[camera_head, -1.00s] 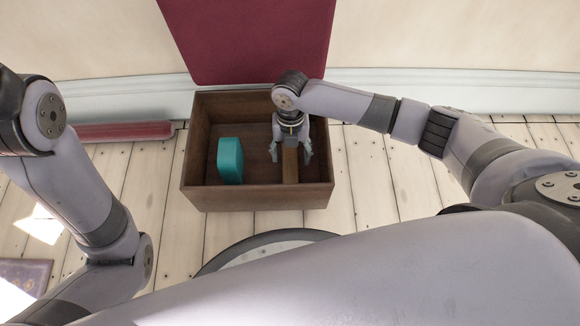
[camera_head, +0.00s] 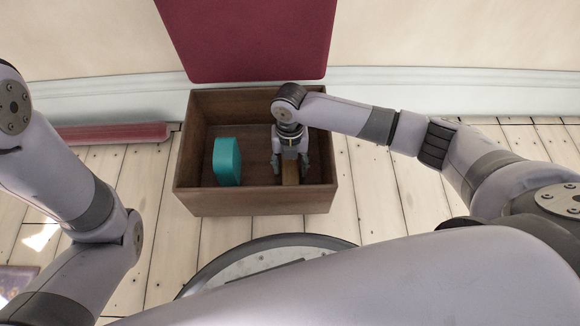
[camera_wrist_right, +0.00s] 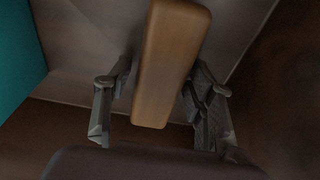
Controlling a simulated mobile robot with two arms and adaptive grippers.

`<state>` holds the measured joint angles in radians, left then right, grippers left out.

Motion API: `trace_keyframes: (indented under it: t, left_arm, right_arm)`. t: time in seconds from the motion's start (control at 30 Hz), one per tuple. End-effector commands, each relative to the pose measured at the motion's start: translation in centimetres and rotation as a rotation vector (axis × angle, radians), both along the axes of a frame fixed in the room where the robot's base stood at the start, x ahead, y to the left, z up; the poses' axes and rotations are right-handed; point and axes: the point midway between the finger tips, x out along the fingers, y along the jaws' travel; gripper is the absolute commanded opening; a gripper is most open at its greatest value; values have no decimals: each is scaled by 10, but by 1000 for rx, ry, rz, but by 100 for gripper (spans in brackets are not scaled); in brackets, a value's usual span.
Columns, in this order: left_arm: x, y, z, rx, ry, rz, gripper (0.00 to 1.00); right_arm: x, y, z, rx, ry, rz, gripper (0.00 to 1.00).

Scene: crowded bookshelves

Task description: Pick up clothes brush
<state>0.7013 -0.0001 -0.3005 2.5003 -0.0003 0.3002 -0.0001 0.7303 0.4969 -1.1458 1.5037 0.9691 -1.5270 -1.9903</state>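The clothes brush appears to be the brown wooden block (camera_head: 291,173) inside the right part of a dark wooden box (camera_head: 255,202). It also shows in the right wrist view (camera_wrist_right: 168,70), running up between the fingers. My right gripper (camera_head: 290,165) is down in the box with one finger on each side of the brush. In the wrist view the right gripper (camera_wrist_right: 162,85) is open, with a small gap on the left side of the brush; contact on the right side is unclear. The brush's underside is hidden. My left gripper is out of view.
A teal rounded object (camera_head: 227,161) stands in the left part of the box; part of it shows in the wrist view (camera_wrist_right: 18,60). A dark red panel (camera_head: 245,40) is behind the box. A red item (camera_head: 112,132) lies by the wall at left. Plank floor surrounds the box.

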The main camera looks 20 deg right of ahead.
Motion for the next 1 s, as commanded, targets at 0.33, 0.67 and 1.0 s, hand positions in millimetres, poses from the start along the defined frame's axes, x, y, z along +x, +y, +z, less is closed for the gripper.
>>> trace_keyframes:
  t: [0.33,0.67,1.0]
  left_arm:
    - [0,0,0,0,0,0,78]
    - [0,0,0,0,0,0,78]
    - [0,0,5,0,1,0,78]
  right_arm:
    - [0,0,0,0,0,0,25]
    - [0,0,0,0,0,0,5]
    - [0,0,7,0,-1,0,5]
